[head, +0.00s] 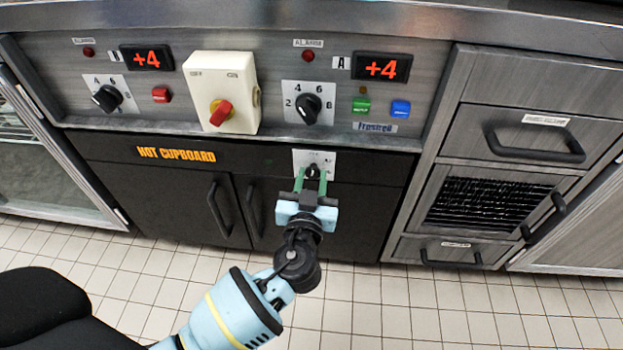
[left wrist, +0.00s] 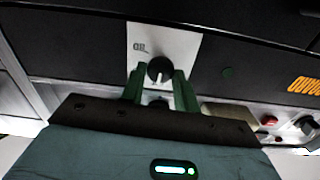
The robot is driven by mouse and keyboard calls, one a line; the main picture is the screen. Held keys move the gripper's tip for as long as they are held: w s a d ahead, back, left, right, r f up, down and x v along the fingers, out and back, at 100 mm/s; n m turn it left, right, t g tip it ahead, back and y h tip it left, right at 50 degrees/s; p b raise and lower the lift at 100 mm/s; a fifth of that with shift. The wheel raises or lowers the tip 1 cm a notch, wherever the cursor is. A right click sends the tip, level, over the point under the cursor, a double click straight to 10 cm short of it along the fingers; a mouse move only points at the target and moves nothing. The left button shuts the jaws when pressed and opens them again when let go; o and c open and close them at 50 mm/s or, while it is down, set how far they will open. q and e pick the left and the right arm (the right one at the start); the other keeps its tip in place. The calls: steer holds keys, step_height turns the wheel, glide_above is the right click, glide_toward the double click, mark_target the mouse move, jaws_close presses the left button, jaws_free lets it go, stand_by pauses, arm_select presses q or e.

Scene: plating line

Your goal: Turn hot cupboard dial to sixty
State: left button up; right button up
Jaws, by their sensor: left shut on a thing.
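The hot cupboard dial (head: 313,170) is a small black knob on a white plate (head: 328,158), set in the black cupboard front to the right of the "HOT CUPBOARD" label (head: 177,154). In the left wrist view the dial (left wrist: 160,69) sits between the green fingers of my left gripper (left wrist: 160,82). My left gripper (head: 311,182) is shut on the dial from the front. The fingers and knob hide part of the plate, and its markings are too small to read. My right gripper is not in view.
Above is a steel panel with two black dials (head: 107,98) (head: 308,108), red "+4" displays (head: 382,68) and a cream switch box (head: 222,92) with a red knob. Black doors with handles (head: 218,209) are below. Drawers (head: 520,135) stand at the right. The tiled floor is clear.

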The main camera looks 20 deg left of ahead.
arm_select(q)
steer(key=m, duration=0.3)
steer(key=shift+m, duration=0.9)
steer(key=m, duration=0.2)
steer(key=shift+d+m, duration=0.1)
steer(key=shift+m, duration=0.2)
steer(key=shift+m+p, duration=0.3)
steer(key=shift+m, duration=1.1)
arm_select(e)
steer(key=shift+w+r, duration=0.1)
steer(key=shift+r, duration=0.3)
arm_select(q)
steer(key=shift+m, duration=0.4)
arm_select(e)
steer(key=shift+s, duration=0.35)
arm_select(q)
steer(key=o, duration=0.9)
steer(key=shift+o, duration=0.2)
